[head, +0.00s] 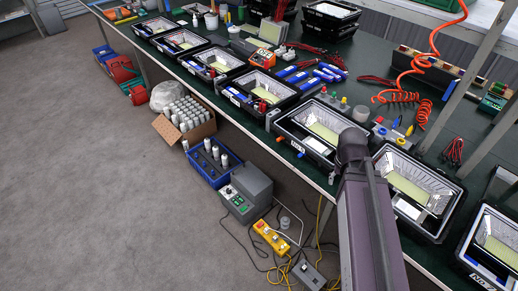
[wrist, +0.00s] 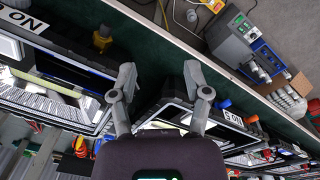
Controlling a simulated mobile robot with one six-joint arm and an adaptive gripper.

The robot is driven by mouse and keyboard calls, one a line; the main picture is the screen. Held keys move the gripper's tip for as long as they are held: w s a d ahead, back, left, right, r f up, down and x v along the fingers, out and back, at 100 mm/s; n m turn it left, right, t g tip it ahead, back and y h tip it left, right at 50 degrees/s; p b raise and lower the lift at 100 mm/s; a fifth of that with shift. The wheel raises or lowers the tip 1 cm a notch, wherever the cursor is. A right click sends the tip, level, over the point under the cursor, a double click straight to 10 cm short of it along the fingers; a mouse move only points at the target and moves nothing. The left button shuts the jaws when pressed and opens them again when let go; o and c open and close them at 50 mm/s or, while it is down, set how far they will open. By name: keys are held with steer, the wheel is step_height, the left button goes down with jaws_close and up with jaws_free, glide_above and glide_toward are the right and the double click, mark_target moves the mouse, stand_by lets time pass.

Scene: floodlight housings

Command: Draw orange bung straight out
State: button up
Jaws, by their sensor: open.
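My gripper (wrist: 160,73) is open and empty in the wrist view. Its two fingers are spread over the dark green bench top near the front edge, by the gap between two housings. An orange bung (head: 281,139) sticks out at the front left of a black floodlight housing (head: 287,122) in the head view. It appears small in the wrist view (wrist: 250,118), right of my fingers and apart from them. A blue bung (head: 300,154) sits beside it and also shows in the wrist view (wrist: 223,103). In the head view my arm hides the gripper.
A yellow-orange bung (wrist: 102,41) is on the neighbouring housing (wrist: 70,52), left of my fingers. More housings line the bench. A grey control box (head: 245,191), blue crate (head: 211,166) and cables lie on the floor. A coiled orange hose (head: 405,80) hangs behind.

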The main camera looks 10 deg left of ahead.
steer(key=w+a+f+m+t+h+b, duration=0.1)
steer(key=w+a+f+m+h+b, duration=0.15)
steer(key=w+a+f+b, duration=0.2)
steer(key=m+t+h+b, duration=0.4)
steer(key=m+t+b, duration=0.3)
steer(key=t+b, duration=0.35)
glide_toward(279, 139)
steer(key=v, duration=0.4)
steer(key=shift+w+n+b, duration=0.1)
steer(key=shift+n+b, duration=0.15)
steer(key=shift+b, duration=0.05)
steer(key=shift+b+x, duration=2.6)
steer(key=shift+x, duration=4.3)
jaws_close()
